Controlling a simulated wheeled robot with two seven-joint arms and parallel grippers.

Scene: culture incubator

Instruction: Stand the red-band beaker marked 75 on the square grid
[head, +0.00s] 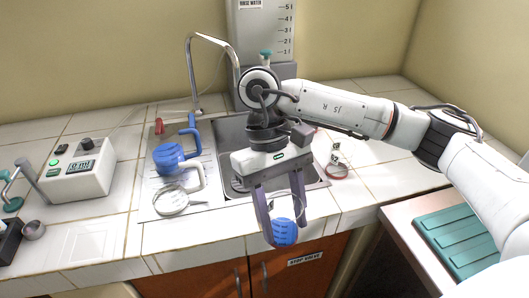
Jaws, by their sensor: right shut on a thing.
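My right gripper (286,236) reaches down in front of the sink, over the front edge of the counter. It is shut on a clear vessel with a blue lower part (286,232), held in the air between its two fingers. Any mark on this vessel is too small to read. I cannot pick out a square grid for certain. My left gripper is not in view.
The sink (226,135) has a curved tap (188,65). A white meter (80,170) stands farther left. A ribbed teal tray (430,222) lies at lower right.

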